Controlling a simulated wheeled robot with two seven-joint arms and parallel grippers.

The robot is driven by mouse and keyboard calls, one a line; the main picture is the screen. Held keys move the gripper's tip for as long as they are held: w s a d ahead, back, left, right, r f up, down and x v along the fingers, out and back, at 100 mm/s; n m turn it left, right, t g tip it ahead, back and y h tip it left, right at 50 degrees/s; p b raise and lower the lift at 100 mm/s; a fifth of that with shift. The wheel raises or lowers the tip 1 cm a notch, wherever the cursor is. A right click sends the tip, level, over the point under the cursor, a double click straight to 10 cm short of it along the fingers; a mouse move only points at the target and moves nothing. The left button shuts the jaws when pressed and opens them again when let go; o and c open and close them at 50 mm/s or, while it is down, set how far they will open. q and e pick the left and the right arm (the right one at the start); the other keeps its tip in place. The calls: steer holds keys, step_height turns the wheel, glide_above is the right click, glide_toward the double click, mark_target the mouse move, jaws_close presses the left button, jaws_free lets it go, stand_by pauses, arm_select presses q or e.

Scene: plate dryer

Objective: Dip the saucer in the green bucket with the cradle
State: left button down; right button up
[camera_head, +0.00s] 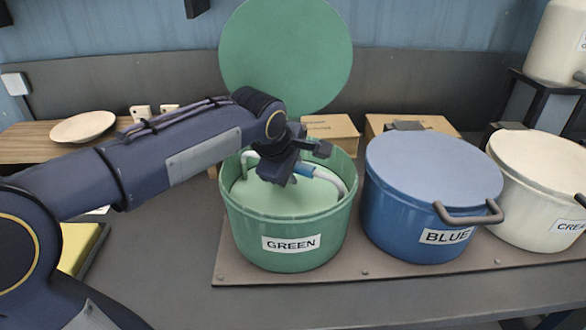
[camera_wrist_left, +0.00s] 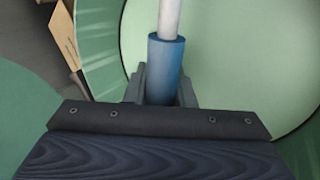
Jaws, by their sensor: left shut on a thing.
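The green bucket (camera_head: 243,225) stands open on the counter, with pale green liquid (camera_head: 285,200) inside. My left gripper (camera_head: 303,166) is over the bucket opening, shut on the blue grip (camera_head: 305,172) of the cradle. The cradle's pale curved rod (camera_head: 333,180) runs right and down inside the bucket; its lower part is hidden. In the left wrist view the blue grip (camera_wrist_left: 166,68) sits between the fingers, with the rod (camera_wrist_left: 169,17) extending beyond it. A cream saucer-like dish (camera_head: 83,126) lies on a wooden board at left. I cannot tell whether the cradle holds a saucer. My right gripper is out of view.
The round green lid (camera_head: 285,55) stands upright behind the bucket. The lidded blue bucket (camera_head: 405,220) stands close on the right, then a cream bucket (camera_head: 530,205). Cardboard boxes (camera_head: 330,130) are behind. A yellow pad (camera_head: 77,247) is at left. The front counter is clear.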

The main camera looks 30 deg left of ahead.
arm_select(q)
step_height(320, 180, up, 18)
steer(key=p, duration=1.4)
steer(key=shift+f, duration=0.2)
stand_by(0.8)
stand_by(2.1)
